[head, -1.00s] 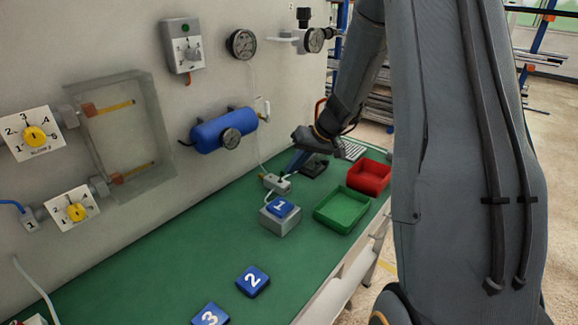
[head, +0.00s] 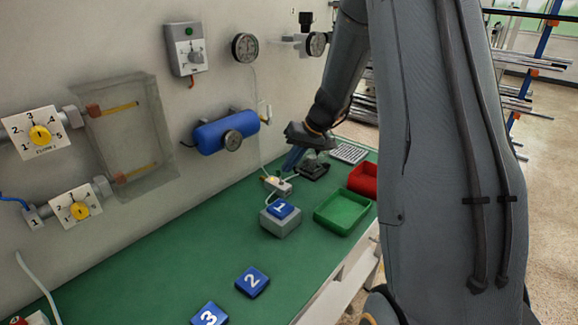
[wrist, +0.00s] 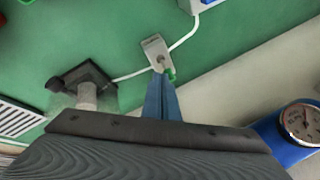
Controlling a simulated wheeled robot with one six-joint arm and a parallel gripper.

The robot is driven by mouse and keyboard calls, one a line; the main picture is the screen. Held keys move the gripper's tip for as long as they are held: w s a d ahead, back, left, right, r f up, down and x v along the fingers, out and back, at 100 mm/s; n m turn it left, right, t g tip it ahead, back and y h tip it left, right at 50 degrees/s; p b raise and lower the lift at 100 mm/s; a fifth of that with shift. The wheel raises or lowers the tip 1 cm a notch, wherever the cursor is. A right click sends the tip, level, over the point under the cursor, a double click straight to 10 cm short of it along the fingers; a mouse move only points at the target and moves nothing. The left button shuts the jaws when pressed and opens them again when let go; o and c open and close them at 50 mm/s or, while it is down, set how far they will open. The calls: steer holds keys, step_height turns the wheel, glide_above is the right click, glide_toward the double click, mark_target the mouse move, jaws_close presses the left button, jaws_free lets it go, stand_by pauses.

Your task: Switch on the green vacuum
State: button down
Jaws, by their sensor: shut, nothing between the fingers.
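A small light grey box (head: 279,185) with a white hose lies on the green bench near the wall. The lever's position cannot be made out.
A grey block with blue tile 1 (head: 282,210), a green tray (head: 341,209) and a red tray (head: 363,178) stand nearby. A dark stand (wrist: 83,84) is beside my fingers. A blue tank (head: 226,132) with gauge sticks out from the wall.

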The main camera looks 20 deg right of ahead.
steer(key=shift+r, duration=0.15)
steer(key=shift+r+p, duration=0.35)
steer(key=shift+r, duration=0.3)
steer(key=shift+d, duration=0.1)
steer(key=d+r+b, duration=0.3)
steer(key=d+r, duration=0.2)
steer(key=r, duration=0.5)
steer(key=shift+s+d+r, duration=0.15)
steer(key=shift+s+r, duration=0.1)
steer(key=shift+r, duration=0.15)
steer(key=s+a+f+g+h, duration=0.1)
steer(key=s+a+f, duration=0.3)
steer(key=s, duration=0.5)
steer(key=s+a+f+g+h, duration=0.1)
steer(key=s+a+f, duration=0.3)
steer(key=s+a, duration=0.3)
steer(key=s+a+f+n+g+h, duration=0.1)
steer(key=s+a+f, duration=0.4)
steer(key=s, duration=0.6)
steer(key=shift+a+h, duration=0.2)
steer(key=shift+h, duration=0.4)
